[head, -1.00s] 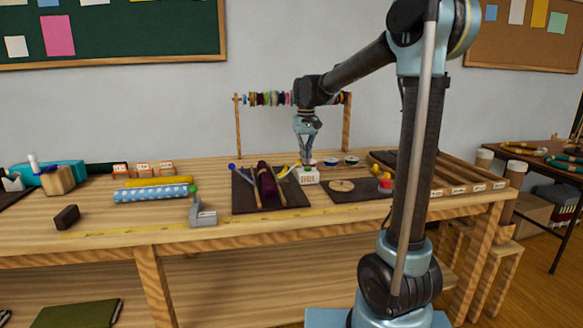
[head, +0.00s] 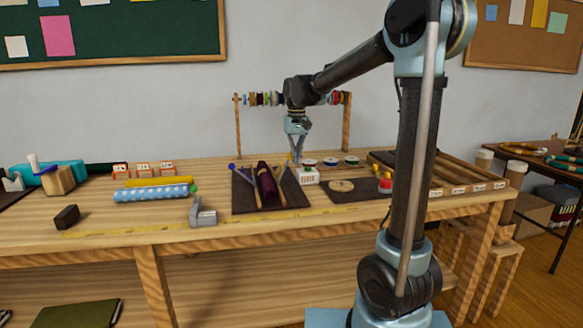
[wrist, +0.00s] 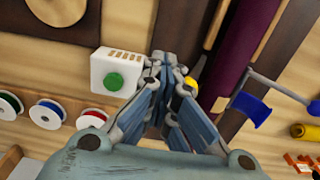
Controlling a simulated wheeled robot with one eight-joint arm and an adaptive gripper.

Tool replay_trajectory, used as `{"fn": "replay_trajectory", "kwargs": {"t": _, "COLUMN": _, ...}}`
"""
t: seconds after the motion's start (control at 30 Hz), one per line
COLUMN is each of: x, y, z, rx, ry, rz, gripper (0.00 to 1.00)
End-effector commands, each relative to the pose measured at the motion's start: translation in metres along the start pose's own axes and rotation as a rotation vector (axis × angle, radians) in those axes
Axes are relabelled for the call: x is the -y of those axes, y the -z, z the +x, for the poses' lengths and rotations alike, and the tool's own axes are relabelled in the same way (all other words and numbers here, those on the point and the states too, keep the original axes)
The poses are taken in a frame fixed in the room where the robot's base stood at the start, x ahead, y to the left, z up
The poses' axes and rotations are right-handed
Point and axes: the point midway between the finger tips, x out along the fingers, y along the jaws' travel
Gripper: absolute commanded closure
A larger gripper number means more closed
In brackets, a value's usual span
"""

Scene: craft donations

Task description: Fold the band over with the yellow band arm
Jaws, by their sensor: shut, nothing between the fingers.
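A dark red band (head: 266,182) lies between wooden rails on a dark mat (head: 240,205) on the bench. It also shows in the wrist view (wrist: 240,40). The yellow band arm's rounded yellow end (wrist: 188,86) shows in the wrist view, close against my fingers and partly hidden by them. I cannot tell whether they touch. My gripper (head: 297,158) points down, shut and empty, at the band's back right; its fingers show in the wrist view (wrist: 172,62). A blue-tipped arm (head: 240,172) stands on the band's left side.
A white box (head: 308,176) with a green button (wrist: 113,82) stands just right of the mat. Several spools (wrist: 47,114) stand behind it. A grey tape dispenser (head: 203,213) and fabric rolls (head: 153,193) lie to the left. The bench's front left is mostly clear.

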Motion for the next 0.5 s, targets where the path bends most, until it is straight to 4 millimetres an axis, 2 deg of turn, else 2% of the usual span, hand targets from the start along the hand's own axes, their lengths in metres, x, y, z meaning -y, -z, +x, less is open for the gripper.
{"fn": "replay_trajectory", "kwargs": {"t": 0.5, "x": 0.030, "y": 0.001, "z": 0.000, "rx": -0.001, "ry": 0.000, "rz": -0.001, "gripper": 1.00}}
